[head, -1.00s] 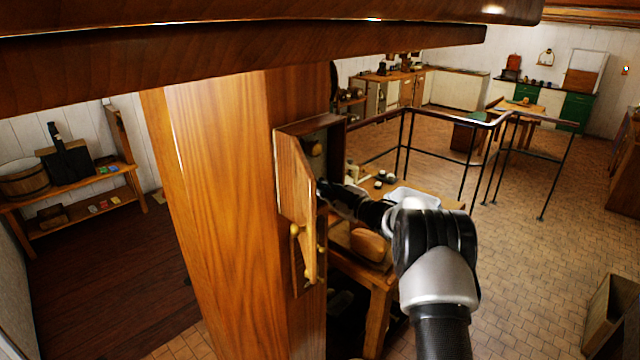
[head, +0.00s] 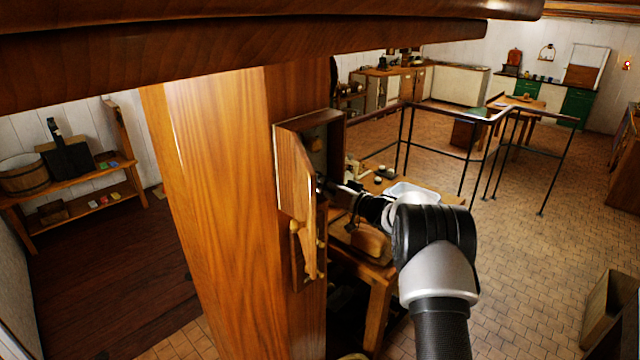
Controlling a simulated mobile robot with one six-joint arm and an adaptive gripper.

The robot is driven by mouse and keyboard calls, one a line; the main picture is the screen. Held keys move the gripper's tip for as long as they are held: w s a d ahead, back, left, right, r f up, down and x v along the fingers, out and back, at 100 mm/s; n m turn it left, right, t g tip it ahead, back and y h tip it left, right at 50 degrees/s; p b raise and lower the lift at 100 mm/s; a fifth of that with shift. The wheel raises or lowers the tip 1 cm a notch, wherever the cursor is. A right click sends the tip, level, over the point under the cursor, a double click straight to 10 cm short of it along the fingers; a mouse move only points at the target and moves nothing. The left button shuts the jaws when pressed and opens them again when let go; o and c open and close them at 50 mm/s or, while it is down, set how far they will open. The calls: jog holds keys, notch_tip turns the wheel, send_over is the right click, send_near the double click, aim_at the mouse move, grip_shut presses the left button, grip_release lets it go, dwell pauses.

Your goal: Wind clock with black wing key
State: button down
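A wooden wall case (head: 333,150), which appears to be the clock's case, is fixed to the side of a broad wooden post. Its door (head: 295,178) stands open towards me and hides much of the inside. I cannot make out the clock's dial or a black wing key. My arm reaches in from the lower right. My gripper (head: 328,186) is at the case opening, just right of the door's edge. Its fingertips are small and mostly hidden by the door, so I cannot tell whether they are open or hold anything.
The wooden post (head: 225,200) stands close on the left. A wooden table (head: 378,290) with a white tray (head: 412,190) is behind and below my arm. Dark metal railings (head: 462,150) stand beyond. Open tiled floor (head: 530,250) lies to the right.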

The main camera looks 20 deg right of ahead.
jog(key=m, duration=1.4)
jog(key=c, duration=1.7)
grip_release()
jog(key=shift+s, duration=0.1)
jog(key=v, duration=0.6)
